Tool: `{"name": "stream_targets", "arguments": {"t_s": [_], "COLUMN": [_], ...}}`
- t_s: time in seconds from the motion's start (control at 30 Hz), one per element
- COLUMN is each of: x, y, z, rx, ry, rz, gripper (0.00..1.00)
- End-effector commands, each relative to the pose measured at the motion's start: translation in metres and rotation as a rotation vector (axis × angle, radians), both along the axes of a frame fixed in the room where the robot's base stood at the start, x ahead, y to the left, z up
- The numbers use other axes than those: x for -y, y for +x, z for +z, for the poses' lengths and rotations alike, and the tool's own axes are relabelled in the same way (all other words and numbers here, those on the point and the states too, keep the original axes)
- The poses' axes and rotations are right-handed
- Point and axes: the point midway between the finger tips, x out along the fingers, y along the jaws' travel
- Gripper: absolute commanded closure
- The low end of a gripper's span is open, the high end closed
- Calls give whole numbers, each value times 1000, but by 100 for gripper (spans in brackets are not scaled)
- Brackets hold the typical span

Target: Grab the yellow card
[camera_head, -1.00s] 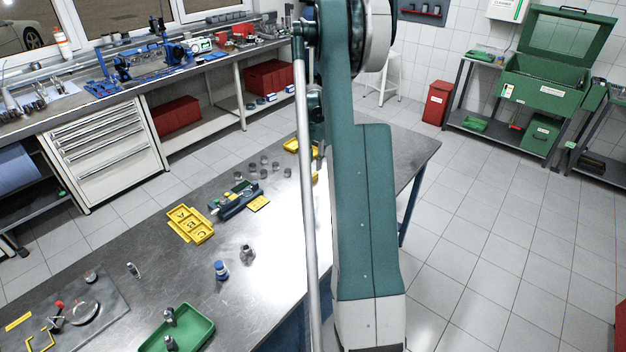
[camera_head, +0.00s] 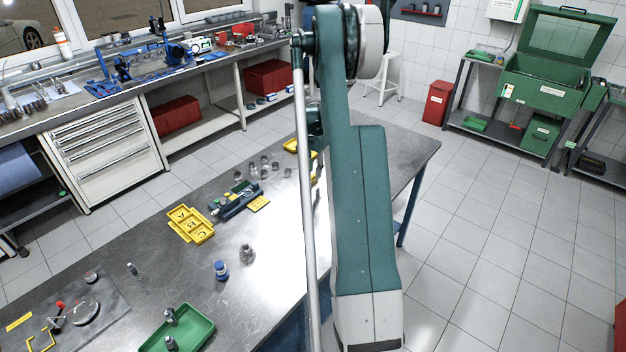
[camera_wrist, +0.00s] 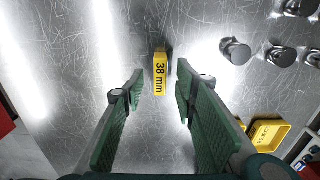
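A yellow card (camera_wrist: 160,75) printed "38 mm" stands out on the scratched metal table in the wrist view, with a dark part behind its top edge. My gripper (camera_wrist: 160,84) is open, and its two green fingers lie left and right of the card in the picture. A gap shows on each side, so neither finger appears to touch it. How far the fingertips are above the table is hard to tell. In the head view my arm hides most of the gripper and the card's area.
Several metal cylindrical parts (camera_wrist: 236,51) stand at upper right in the wrist view. A yellow labelled tray (camera_wrist: 268,134) lies at lower right. In the head view, yellow trays (camera_head: 191,225), a blue holder (camera_head: 232,203) and a green tray (camera_head: 198,327) are on the table.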

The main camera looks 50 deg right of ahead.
Motion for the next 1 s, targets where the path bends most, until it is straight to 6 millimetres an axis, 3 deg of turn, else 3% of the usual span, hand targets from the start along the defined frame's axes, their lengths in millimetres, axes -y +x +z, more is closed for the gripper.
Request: {"name": "stream_targets", "arguments": {"t_s": [0.3,0.83,1.0], "x": [0,0,0], "y": [0,0,0], "z": [-25,-25,-25], "rx": [0,0,0], "ry": [0,0,0], "rz": [0,0,0], "gripper": [71,71,90]}}
